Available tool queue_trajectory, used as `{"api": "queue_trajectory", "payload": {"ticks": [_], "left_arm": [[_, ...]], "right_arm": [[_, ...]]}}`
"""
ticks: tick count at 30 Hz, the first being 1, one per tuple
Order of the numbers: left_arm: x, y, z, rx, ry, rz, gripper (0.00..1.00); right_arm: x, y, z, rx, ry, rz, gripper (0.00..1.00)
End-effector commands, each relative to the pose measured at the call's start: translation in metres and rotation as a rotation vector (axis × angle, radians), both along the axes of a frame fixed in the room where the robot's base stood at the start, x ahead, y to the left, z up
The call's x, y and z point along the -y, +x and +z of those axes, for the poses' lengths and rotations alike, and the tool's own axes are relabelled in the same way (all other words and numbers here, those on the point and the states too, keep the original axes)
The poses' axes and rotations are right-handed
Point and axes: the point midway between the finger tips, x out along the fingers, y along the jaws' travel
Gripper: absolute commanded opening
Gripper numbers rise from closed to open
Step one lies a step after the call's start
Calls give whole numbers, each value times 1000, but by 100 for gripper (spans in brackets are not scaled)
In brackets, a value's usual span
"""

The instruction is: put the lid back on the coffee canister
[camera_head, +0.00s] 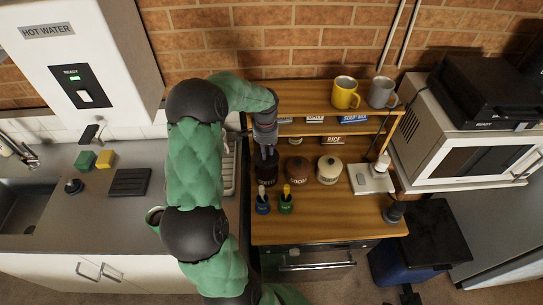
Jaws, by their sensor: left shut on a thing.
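A row of canisters stands on the wooden unit's main top, under the shelf. A dark canister (267,180) is at the left, a brown one (297,174) in the middle and a cream one (329,174) at the right. Their small labels are hard to read; the dark one looks like the coffee canister. My left gripper (268,152) points down right above the dark canister, shut on what looks like its dark lid (267,162). Lid and canister blend together, so I cannot tell whether the lid is seated. My right gripper is not in view.
A shelf (290,128) is close behind, with a yellow mug (345,93) and a grey mug (382,92) above. A white device (371,180) is at right.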

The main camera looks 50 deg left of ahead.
Motion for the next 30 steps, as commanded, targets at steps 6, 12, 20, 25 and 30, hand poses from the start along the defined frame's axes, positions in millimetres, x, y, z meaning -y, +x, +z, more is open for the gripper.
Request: {"api": "queue_trajectory", "payload": {"ticks": [6,12,20,25,30], "left_arm": [[0,0,-9,0,0,0,0],[0,0,-24,-1,-1,0,0],[0,0,-47,-1,-1,-1,0],[0,0,-59,-1,-1,-1,0],[0,0,-63,-1,0,-1,0]], "right_arm": [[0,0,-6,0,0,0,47],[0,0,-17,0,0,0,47],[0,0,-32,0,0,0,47],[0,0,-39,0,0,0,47],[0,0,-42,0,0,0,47]]}}
